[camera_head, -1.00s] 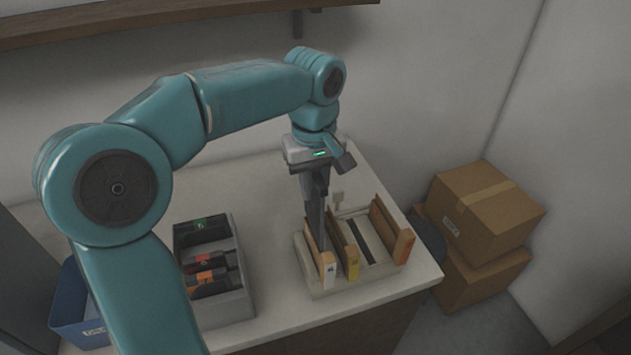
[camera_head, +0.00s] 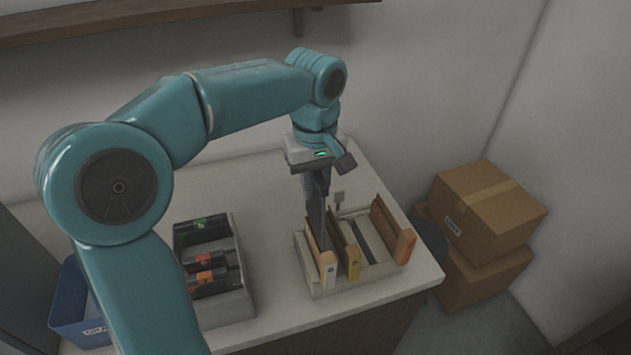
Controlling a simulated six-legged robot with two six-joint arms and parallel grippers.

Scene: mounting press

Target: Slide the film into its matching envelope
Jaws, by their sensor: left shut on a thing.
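My left gripper (camera_head: 317,205) points down over the left part of a pale rack (camera_head: 330,291) on the counter. It is shut on a thin dark film, which is hard to tell apart from the dark fingers. Its lower end is down at the cream-tabbed envelope (camera_head: 327,268); whether it is inside or just beside it, I cannot tell. A yellow-tabbed envelope (camera_head: 352,263) stands to the right of it, and an orange-tabbed envelope (camera_head: 404,246) leans at the rack's right end. My right gripper is not in view.
A grey bin (camera_head: 236,303) with several dark, colour-labelled items stands left of the rack. A blue bin (camera_head: 66,318) is at the counter's left. Cardboard boxes (camera_head: 486,212) are stacked on the floor at right. The counter (camera_head: 270,185) is clear behind the bin.

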